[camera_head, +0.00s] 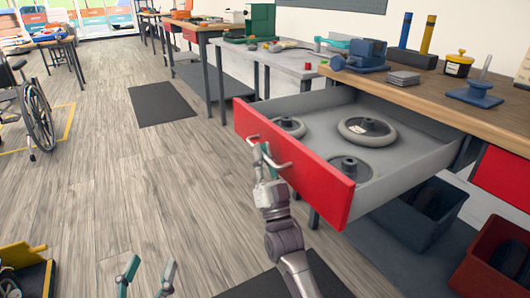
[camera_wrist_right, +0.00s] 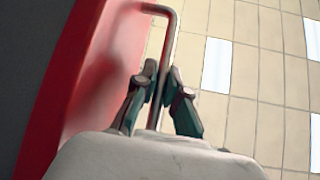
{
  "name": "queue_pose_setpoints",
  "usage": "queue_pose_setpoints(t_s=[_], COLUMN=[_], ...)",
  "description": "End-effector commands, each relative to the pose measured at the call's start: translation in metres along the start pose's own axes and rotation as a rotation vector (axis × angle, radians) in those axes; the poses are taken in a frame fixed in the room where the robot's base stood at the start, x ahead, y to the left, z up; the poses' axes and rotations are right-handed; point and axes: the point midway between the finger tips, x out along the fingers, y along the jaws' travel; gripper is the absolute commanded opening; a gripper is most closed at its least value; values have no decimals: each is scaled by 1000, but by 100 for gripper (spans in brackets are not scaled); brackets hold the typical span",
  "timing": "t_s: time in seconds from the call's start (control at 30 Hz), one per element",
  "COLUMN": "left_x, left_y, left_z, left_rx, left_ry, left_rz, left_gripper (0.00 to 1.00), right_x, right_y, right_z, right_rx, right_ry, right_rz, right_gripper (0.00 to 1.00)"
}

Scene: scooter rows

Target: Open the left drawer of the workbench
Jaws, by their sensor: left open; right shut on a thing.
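The left drawer (camera_head: 325,183) of the workbench (camera_head: 430,88) has a red front and grey walls. It is pulled far out, and three grey wheels lie inside. My right gripper (camera_head: 264,160) is shut on the drawer's metal handle (camera_head: 285,166) at the red front. In the right wrist view the fingers (camera_wrist_right: 160,92) close around the handle bar (camera_wrist_right: 172,32), beside the red front. My left gripper (camera_head: 146,270) is open and empty, low at the bottom edge of the head view, apart from the drawer.
A second red drawer front (camera_head: 503,176) is at the right. Bins, one dark (camera_head: 425,208) and one red (camera_head: 497,253), stand under the bench. A vise (camera_head: 362,56) and other items are on top. An open toolbox (camera_head: 25,270) is at lower left. The wooden floor (camera_head: 150,180) left of the drawer is clear.

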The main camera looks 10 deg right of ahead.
Motion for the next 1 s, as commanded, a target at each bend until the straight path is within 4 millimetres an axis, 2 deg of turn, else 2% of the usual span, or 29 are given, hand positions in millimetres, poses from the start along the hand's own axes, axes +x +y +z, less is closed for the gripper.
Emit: queue_pose_setpoints(t_s=[0.17,0.2,0.23,0.6,0.77,1.0], left_x=[0,0,0,0,0,0], left_y=[0,0,0,0,0,0], left_z=[0,0,0,0,0,0], left_rx=[0,0,0,0,0,0], left_ry=[1,1,1,1,2,2], left_rz=[0,0,0,1,1,1], left_gripper=[60,60,60,60,60,60], right_x=[-1,-1,-1,-5,-29,-81], right_y=[0,0,0,0,1,0], right_z=[1,1,1,1,2,2], right_rx=[1,1,1,0,0,1], right_ry=[-2,-2,-2,-2,-4,-6], right_rz=[0,0,0,0,1,1], right_gripper=[0,18,23,23,23,23])
